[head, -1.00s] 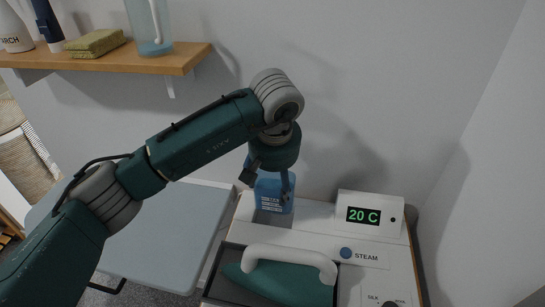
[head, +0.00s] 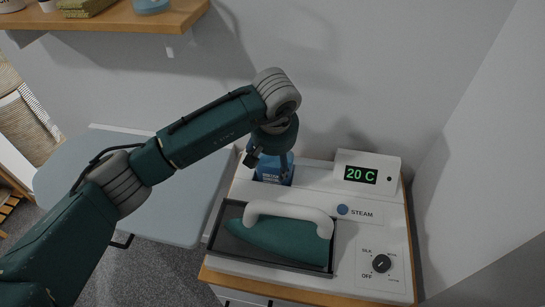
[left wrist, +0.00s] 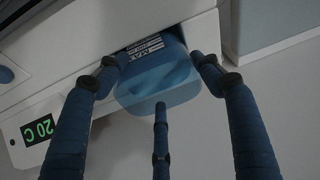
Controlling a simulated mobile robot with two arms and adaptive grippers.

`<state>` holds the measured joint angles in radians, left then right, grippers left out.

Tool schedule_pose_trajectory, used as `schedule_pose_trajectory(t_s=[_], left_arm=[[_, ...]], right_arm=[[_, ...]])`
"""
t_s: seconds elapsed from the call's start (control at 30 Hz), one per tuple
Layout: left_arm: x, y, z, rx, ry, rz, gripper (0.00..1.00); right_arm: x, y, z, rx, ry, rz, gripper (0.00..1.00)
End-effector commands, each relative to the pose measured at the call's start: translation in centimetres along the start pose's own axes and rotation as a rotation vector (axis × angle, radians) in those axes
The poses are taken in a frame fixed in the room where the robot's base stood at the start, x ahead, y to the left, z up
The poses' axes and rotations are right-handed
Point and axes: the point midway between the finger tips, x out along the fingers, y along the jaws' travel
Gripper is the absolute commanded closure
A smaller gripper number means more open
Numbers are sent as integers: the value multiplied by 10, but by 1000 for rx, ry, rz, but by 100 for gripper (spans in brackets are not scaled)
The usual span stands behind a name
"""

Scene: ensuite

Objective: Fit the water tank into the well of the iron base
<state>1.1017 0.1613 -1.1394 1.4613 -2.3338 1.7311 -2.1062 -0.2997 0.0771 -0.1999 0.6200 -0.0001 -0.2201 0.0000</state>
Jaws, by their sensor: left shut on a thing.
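The water tank (head: 274,174) is a translucent blue block with white print, at the back left of the white iron base (head: 290,193). My left gripper (head: 268,162) is shut on it from above. In the left wrist view the tank (left wrist: 158,88) sits between my left gripper's fingers (left wrist: 160,66), with its lower part at the dark edge of the well (left wrist: 143,43). The well is mostly hidden by the tank, so I cannot tell whether the tank is fully down. My right gripper is out of view.
A green iron with a white handle (head: 283,241) rests in the dark tray (head: 229,243) in front of the tank. A display reading 20 C (head: 360,175) stands at the back right. An ironing board (head: 100,170) is at left, below a wooden shelf (head: 110,22).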

Motion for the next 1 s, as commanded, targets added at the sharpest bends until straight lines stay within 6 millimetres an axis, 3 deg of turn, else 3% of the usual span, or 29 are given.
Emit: schedule_pose_trajectory(t_s=[0.03,0.07,0.13,0.57,1.0], left_arm=[[1,0,0,0,3,1,90],[1,0,0,0,1,0,30],[1,0,0,0,0,0,16],[-6,0,-1,0,3,0,15],[-91,0,0,1,5,0,15]], right_arm=[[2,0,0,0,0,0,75],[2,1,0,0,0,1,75],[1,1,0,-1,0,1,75],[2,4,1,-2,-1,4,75],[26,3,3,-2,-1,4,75]])
